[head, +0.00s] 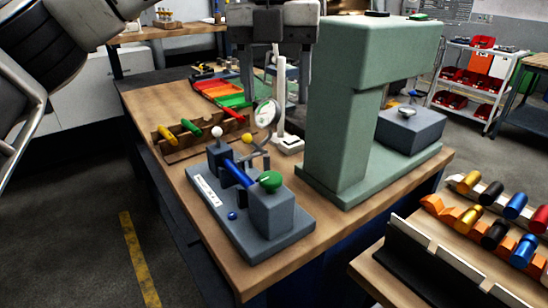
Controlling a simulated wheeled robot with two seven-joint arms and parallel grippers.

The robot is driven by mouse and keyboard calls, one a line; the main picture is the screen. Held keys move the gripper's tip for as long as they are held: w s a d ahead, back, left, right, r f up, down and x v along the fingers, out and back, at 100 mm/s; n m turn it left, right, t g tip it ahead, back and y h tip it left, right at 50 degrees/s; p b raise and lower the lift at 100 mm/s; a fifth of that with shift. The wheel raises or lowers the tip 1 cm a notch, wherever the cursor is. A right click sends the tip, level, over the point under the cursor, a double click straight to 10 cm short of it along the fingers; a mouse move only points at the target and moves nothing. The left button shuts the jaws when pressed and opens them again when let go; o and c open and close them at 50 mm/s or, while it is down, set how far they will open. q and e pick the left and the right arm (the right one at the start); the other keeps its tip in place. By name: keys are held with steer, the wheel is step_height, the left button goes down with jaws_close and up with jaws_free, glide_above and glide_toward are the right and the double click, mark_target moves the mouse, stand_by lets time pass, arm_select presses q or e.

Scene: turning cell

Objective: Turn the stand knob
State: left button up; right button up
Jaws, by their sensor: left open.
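A white stand (281,103) with an upright post and a block base stands on the wooden bench, with a round dial gauge (267,113) at its left. No knob on this stand is clear at this size. My right gripper is not in view.
A tall green column machine (337,130) stands close on the right. A rack of coloured-handled tools (190,138) and coloured trays (222,92) lie to the left and behind. A rack of coloured cylinders (492,232) is at lower right.

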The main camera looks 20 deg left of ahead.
arm_select(q)
steer(key=p, duration=0.2)
glide_toward(270, 177)
steer(key=f, duration=0.8)
steer(key=shift+d+f, duration=0.2)
steer(key=shift+f, duration=0.05)
steer(key=c, duration=1)
